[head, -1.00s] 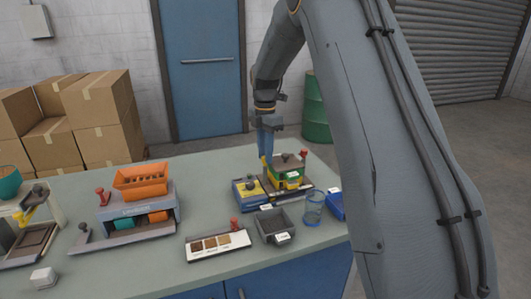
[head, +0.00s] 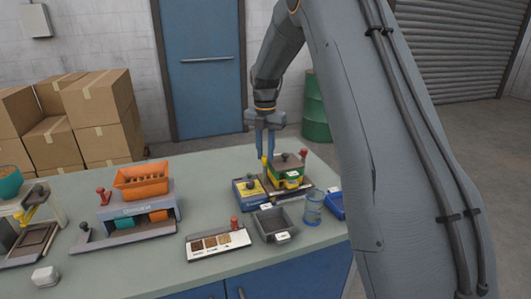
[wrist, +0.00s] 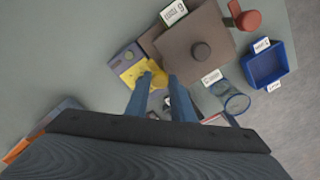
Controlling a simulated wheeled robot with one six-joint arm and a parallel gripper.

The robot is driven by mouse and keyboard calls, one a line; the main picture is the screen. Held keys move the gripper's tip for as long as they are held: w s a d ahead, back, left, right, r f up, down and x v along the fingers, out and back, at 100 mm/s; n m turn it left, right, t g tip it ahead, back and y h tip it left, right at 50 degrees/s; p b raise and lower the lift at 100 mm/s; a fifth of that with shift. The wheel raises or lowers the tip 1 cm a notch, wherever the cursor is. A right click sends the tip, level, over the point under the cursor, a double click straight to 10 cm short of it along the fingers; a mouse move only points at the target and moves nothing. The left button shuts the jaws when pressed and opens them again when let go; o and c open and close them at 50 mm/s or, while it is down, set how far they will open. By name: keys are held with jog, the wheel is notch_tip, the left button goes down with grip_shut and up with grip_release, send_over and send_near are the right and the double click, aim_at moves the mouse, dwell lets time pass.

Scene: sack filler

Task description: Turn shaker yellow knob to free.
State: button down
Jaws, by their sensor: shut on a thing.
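The shaker (head: 289,171) stands near the back right of the bench, with yellow and green layers and a brown lid with a round dark knob (wrist: 201,52). Its yellow knob (head: 265,166) is an upright piece at its left side. My gripper (head: 267,163) points down there. In the wrist view the tips of my gripper (wrist: 159,77) are on either side of the yellow knob (wrist: 158,79), shut on it. The fingers hide part of the knob, and I cannot read any free or locked mark.
A blue box with a yellow top (head: 249,190) stands just left of the shaker. A grey tray (head: 273,226), a clear blue cup (head: 313,208) and a blue bin (head: 337,204) stand in front and right. A red knob (wrist: 246,19) sits beyond the lid.

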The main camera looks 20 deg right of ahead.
aim_at(265, 156)
jog(key=shift+r, duration=0.1)
jog(key=c, duration=1.5)
grip_release()
jog(key=shift+c, duration=0.2)
notch_tip(265, 156, up, 8)
jog(key=shift+f+b, duration=0.1)
jog(key=shift+b, duration=1.1)
